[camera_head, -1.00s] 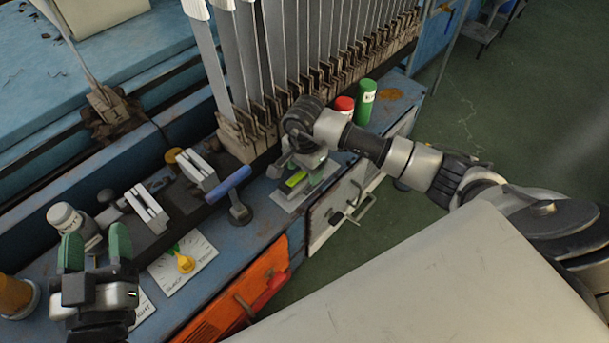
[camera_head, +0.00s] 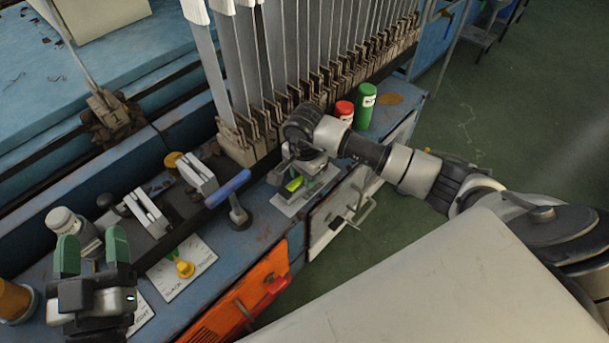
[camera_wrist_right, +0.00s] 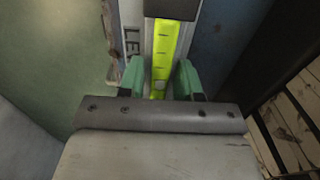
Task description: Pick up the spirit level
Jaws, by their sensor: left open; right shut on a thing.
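The spirit level (camera_head: 294,185) is a bright yellow-green bar at the bench's front edge, below my right gripper (camera_head: 300,172) in the head view. In the right wrist view the spirit level (camera_wrist_right: 163,58) shows its ruled marks and lies over a pale labelled plate (camera_wrist_right: 133,42). The green fingers of my right gripper (camera_wrist_right: 160,80) are shut on its near end. Its far end runs under a dark block. I cannot tell whether it is clear of the plate. My left gripper (camera_head: 92,252) is open and empty above the bench at the lower left.
A blue-handled lever (camera_head: 229,187) stands left of the level. A red bottle (camera_head: 344,110) and a green bottle (camera_head: 364,106) stand behind my right arm. A row of upright metal boards (camera_head: 300,60) lines the back. A dial card (camera_head: 200,262) and a white jar (camera_head: 70,228) are near my left gripper.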

